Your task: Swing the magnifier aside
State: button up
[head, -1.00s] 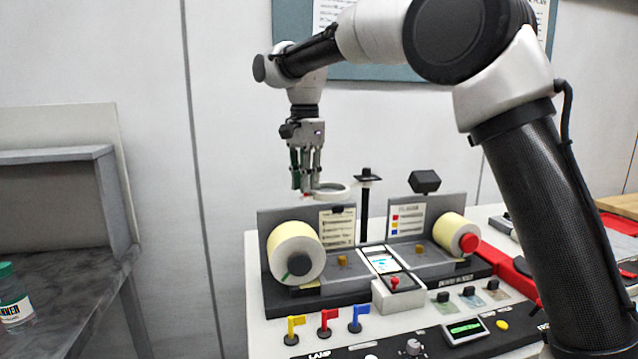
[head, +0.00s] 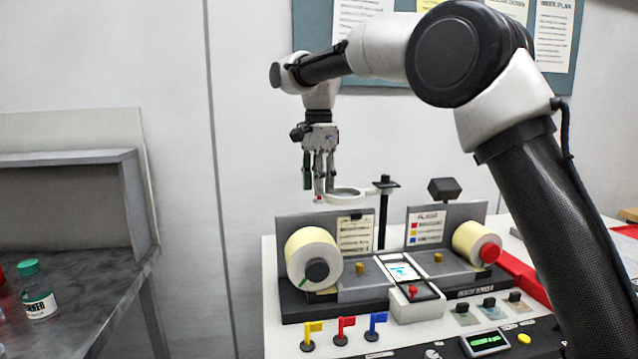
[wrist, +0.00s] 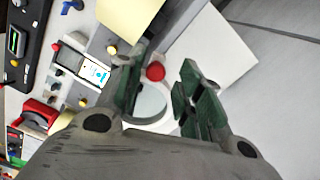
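The magnifier (head: 347,195) is a pale ring on a black post (head: 383,215), standing behind the rewinder. A small red knob (head: 318,198) sits on the ring's left end. My gripper (head: 318,186) points down just above that knob. In the wrist view the red knob (wrist: 155,72) shows between the two spread green-padded fingers of my gripper (wrist: 165,75), closer to the left finger. The ring (wrist: 150,104) is partly hidden behind that finger. My gripper is open and holds nothing; I cannot tell whether a finger touches the knob.
The rewinder carries a large label roll (head: 306,250) at left and a smaller roll (head: 468,240) at right. A dark box-shaped head (head: 444,189) stands behind it. Red, yellow and blue flags (head: 345,328) stand in front. A grey shelf (head: 65,205) with a bottle (head: 38,292) is at left.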

dwell(0.3)
notch_tip(320, 180, up, 12)
dwell(0.4)
jog(key=shift+s, duration=0.1)
